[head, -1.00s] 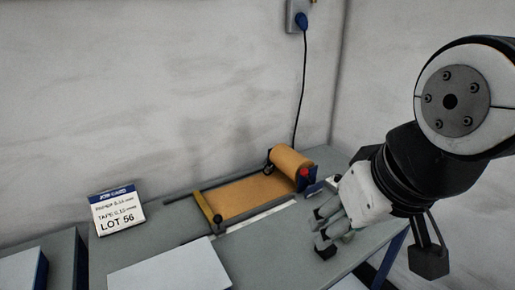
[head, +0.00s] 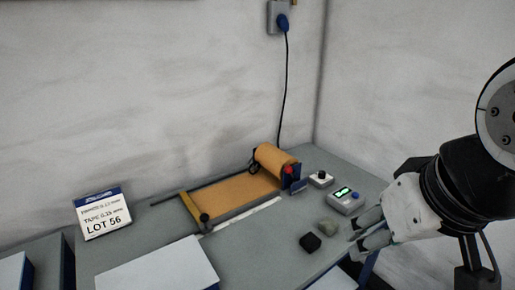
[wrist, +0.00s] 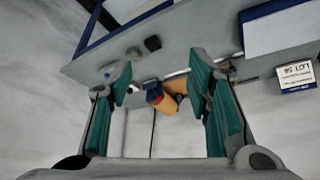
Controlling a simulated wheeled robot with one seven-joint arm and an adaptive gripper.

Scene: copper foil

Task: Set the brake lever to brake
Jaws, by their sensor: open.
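The copper foil roll (head: 272,157) sits in its stand on the bench, with foil drawn out flat to the left. At its right end is a red knob (head: 289,170) on a blue bracket (head: 298,182), which appears to be the brake lever. Its exact setting is too small to tell. My gripper (head: 362,231) is to the right of the stand, above the bench's right edge, open and empty. In the wrist view the roll (wrist: 173,100) and the blue and red end piece (wrist: 154,92) show between the spread green-padded fingers, some distance off.
A device with a green display (head: 345,201) and a white box with a black knob (head: 321,179) stand right of the roll. A black block (head: 310,242) and a grey-green lump (head: 328,227) lie in front. A job card (head: 103,212) stands at left.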

